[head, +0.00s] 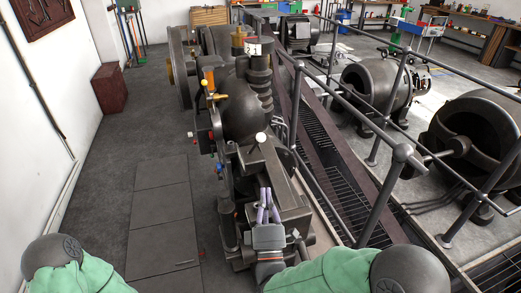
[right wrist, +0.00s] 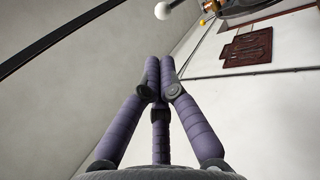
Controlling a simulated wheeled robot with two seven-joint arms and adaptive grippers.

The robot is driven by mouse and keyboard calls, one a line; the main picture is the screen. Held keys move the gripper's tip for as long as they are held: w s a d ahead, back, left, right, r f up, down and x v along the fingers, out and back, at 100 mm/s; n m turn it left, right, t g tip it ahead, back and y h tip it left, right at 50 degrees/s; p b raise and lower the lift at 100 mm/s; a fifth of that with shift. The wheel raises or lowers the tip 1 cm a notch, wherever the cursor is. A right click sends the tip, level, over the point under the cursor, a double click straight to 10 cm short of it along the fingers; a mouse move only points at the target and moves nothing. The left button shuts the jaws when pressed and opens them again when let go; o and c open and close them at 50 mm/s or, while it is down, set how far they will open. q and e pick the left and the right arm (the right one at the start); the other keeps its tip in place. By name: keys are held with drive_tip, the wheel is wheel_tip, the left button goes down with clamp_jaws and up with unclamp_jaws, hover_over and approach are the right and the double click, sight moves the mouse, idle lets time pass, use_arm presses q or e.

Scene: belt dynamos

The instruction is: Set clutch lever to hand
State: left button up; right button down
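A lever with a white ball knob (head: 261,137) stands on the dark machine (head: 262,165); no label shows whether this is the clutch lever. A white ball also shows at the top of the right wrist view (right wrist: 162,11), beyond the fingertips. My right gripper (head: 267,194) is over the near part of the machine, below the white knob in the head view and apart from it. In the right wrist view its purple fingers (right wrist: 160,62) are drawn together at the tips with nothing between them. My left gripper is not in view.
Yellow-handled levers (head: 211,90) and small coloured knobs sit farther along the machine's left side. A grey railing (head: 335,95) and a grated walkway run along its right. Round dynamos (head: 375,88) stand beyond the railing. The floor (head: 105,165) at left is mostly clear.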

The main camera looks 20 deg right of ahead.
sight(261, 138)
drive_tip(key=b+x, duration=0.3)
drive_tip(key=x, duration=1)
drive_tip(key=shift+w+r, duration=0.1)
drive_tip(key=shift+w, duration=0.3)
drive_tip(key=shift+w+r+y+p, duration=0.25)
drive_tip(key=shift+r+y+p, duration=0.05)
drive_tip(key=shift+r+p, duration=0.3)
drive_tip(key=w+r+n+g+p, duration=0.1)
drive_tip(key=w+r+g+p, duration=0.3)
drive_tip(key=p, duration=1)
drive_tip(key=w+r+n+g+y+p, duration=0.1)
drive_tip(key=w+r+g+p, duration=0.3)
drive_tip(key=w+p, duration=0.7)
drive_tip(key=p, duration=0.4)
drive_tip(key=shift+w+a+y, duration=0.2)
drive_tip(key=shift+y, duration=0.1)
